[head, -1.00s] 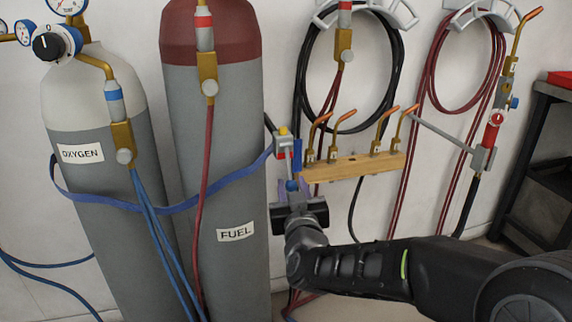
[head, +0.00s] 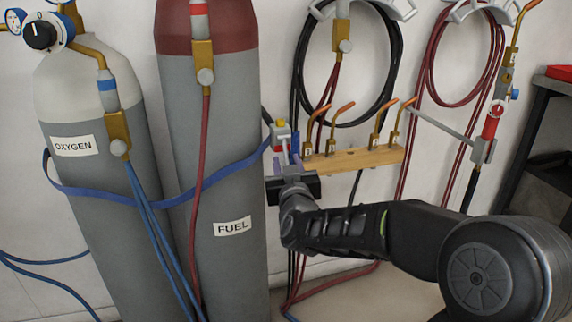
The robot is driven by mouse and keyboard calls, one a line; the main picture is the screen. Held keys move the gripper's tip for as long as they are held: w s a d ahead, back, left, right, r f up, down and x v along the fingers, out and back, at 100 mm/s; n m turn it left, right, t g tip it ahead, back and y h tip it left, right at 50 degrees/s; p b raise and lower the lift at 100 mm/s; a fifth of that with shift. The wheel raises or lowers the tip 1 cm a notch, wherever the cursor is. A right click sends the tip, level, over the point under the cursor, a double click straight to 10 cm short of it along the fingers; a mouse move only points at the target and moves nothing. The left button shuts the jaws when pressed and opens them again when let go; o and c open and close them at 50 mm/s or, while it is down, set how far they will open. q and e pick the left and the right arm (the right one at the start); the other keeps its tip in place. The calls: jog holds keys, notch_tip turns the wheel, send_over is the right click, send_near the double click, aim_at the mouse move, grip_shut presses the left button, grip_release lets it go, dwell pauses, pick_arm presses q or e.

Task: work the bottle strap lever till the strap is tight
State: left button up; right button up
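A blue bottle strap (head: 120,195) runs across the grey oxygen bottle (head: 85,235) and the red-topped fuel bottle (head: 232,265). It droops across the oxygen bottle and rises to the right to a small ratchet block (head: 280,133) with yellow and red parts, beside the fuel bottle. My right gripper (head: 288,165) is just below this block, its fingers pointing away from me and up. The lever and its blue knob are hidden behind or between the fingers, so I cannot tell whether the fingers are closed on them. My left gripper is not in view.
A wooden rack (head: 352,160) with several copper torch tips is close to the right of my gripper. Coiled black hose (head: 394,60) and red hose (head: 430,60) hang on the wall. A dark shelf (head: 540,135) stands at the far right.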

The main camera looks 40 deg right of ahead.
jog(key=shift+x, duration=0.8)
grip_shut()
jog(key=shift+f, duration=0.1)
dwell(0.8)
